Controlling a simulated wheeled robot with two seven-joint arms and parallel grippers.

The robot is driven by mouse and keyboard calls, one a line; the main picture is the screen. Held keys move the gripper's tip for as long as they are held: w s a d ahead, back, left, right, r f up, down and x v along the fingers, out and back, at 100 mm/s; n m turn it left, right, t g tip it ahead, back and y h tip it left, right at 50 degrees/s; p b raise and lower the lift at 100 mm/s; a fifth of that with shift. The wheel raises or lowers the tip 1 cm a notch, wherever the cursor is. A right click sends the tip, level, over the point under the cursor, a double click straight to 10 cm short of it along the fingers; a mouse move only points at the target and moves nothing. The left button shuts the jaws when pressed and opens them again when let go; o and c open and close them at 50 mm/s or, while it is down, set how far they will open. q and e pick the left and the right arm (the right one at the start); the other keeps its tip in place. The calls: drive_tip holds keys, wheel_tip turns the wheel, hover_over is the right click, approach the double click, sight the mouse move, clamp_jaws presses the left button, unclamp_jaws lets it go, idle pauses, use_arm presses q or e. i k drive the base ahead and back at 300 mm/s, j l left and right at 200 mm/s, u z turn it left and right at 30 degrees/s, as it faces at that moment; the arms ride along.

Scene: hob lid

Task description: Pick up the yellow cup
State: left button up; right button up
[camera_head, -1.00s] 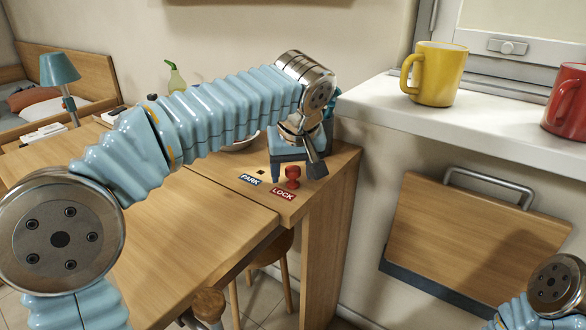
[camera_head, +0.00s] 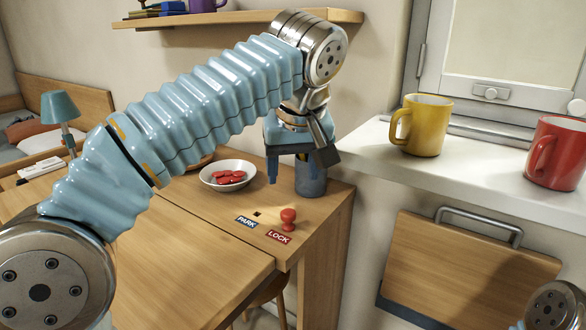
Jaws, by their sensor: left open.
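The yellow cup (camera_head: 428,128) stands upright on the white window sill (camera_head: 380,160), with its handle toward the left. My left gripper (camera_head: 298,172) points down above the back of the wooden table, left of the sill and apart from the yellow cup. A blue-grey cup (camera_head: 311,182) on the table is partly hidden behind the gripper. My right gripper is out of view; only a joint of that arm shows at the bottom right.
A red mug (camera_head: 555,155) stands right of the yellow cup on the sill. A white bowl with red pieces (camera_head: 228,176) and a red knob (camera_head: 288,219) by the PARK and LOCK labels are on the table. A wall shelf (camera_head: 240,18) hangs above. A folded wooden flap (camera_head: 455,265) is below the sill.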

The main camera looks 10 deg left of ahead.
sight(425, 120)
drive_tip(key=k+l, duration=0.2)
drive_tip(key=k, duration=0.3)
drive_tip(key=k+l, duration=0.2)
drive_tip(key=k, duration=0.25)
